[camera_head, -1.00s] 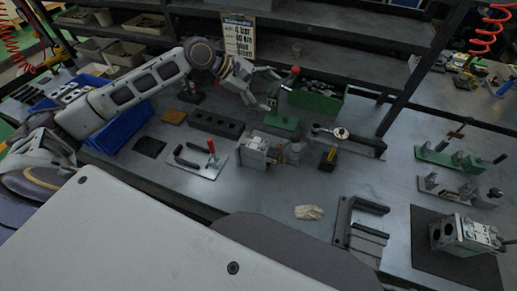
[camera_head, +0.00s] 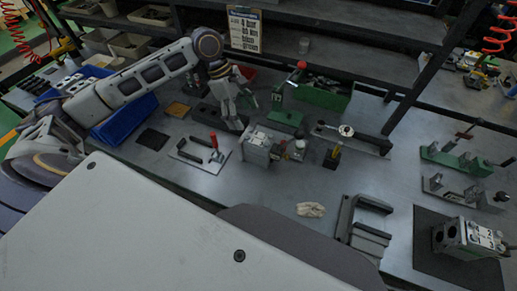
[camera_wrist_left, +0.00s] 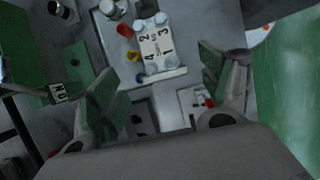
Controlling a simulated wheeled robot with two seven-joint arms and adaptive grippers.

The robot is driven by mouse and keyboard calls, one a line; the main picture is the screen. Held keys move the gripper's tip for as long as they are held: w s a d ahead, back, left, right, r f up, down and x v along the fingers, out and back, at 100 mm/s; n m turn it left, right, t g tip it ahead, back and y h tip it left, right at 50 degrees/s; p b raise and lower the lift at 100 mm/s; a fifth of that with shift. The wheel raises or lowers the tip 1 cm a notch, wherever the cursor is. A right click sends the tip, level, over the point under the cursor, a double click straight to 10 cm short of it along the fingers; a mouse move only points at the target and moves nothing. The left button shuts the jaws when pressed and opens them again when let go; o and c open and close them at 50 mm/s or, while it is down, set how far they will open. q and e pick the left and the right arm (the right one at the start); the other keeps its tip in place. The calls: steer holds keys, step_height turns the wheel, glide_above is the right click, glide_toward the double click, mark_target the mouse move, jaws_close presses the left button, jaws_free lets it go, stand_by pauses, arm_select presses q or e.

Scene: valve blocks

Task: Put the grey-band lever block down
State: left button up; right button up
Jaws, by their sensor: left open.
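My left gripper (camera_head: 245,110) is open and empty, above the middle of the table. In the left wrist view its green-padded fingers (camera_wrist_left: 156,72) are spread wide, with nothing between the pads. Beyond them is a valve block (camera_wrist_left: 158,48) with a plate marked 1 to 4 and red, yellow and blue fittings beside it. In the head view a grey valve block (camera_head: 258,146) stands on the table in front of the gripper. Another grey block (camera_head: 466,238) sits on the dark mat (camera_head: 435,268) at right. I cannot make out a grey band on either. My right gripper is not in view.
A white plate with a red-handled clamp (camera_head: 213,146) is left of the middle block. A green stand with a red-knobbed lever (camera_head: 288,118) is behind it. A grey bracket (camera_head: 364,225) and a pale cloth (camera_head: 310,209) are in front. Green fixtures (camera_head: 456,160) stand at right.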

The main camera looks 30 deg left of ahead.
mark_target(256, 137)
arm_select(q)
steer(key=shift+x, duration=4.35)
steer(key=shift+w, duration=0.1)
steer(key=shift+b+x, duration=0.35)
steer(key=shift+x, duration=2.2)
steer(key=shift+w, duration=0.1)
jaws_close()
steer(key=shift+w+r, duration=0.1)
steer(key=shift+r, duration=0.05)
